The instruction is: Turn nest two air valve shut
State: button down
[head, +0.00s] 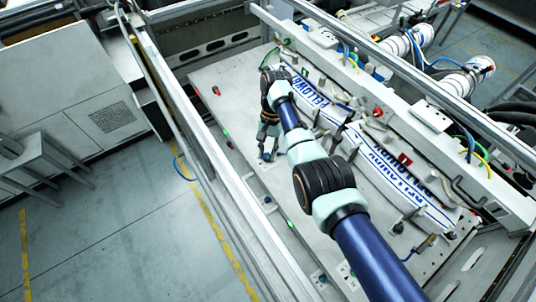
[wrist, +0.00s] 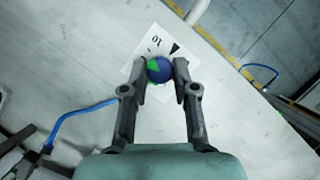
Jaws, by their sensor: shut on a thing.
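A round knob (wrist: 159,70), dark blue with green parts, sits on a white label plate (wrist: 133,66) in the wrist view. The plate carries printed characters and a black triangle; I cannot read a nest number on it. My gripper (wrist: 158,65) has one finger on each side of the knob and is shut on it. In the head view my gripper (head: 267,155) points down at the pale bench plate (head: 235,110), near its left edge. The knob is too small or hidden to make out there.
Blue-lettered white label strips (head: 375,160) lie along the bench to the right of my arm. Red knobs (head: 405,159) and a white rail (head: 390,90) stand beyond them. In the wrist view a blue hose (wrist: 75,116) runs left of the fingers.

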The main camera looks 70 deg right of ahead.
jog(key=n+g+b, duration=0.1)
jog(key=n, duration=0.1)
jog(key=n+b, duration=0.1)
jog(key=n, duration=0.1)
jog(key=shift+w+n+g+h, duration=0.2)
jog(key=shift+n+g+h, duration=0.1)
jog(key=shift+g, duration=0.1)
jog(key=n, duration=0.2)
jog(key=n+g+h, duration=0.1)
jog(key=n, duration=0.2)
jog(key=shift+w+a+g, duration=0.1)
jog(key=shift+a+g, duration=0.05)
jog(key=shift+g, duration=0.15)
jog(key=c, duration=0.9)
grip_release()
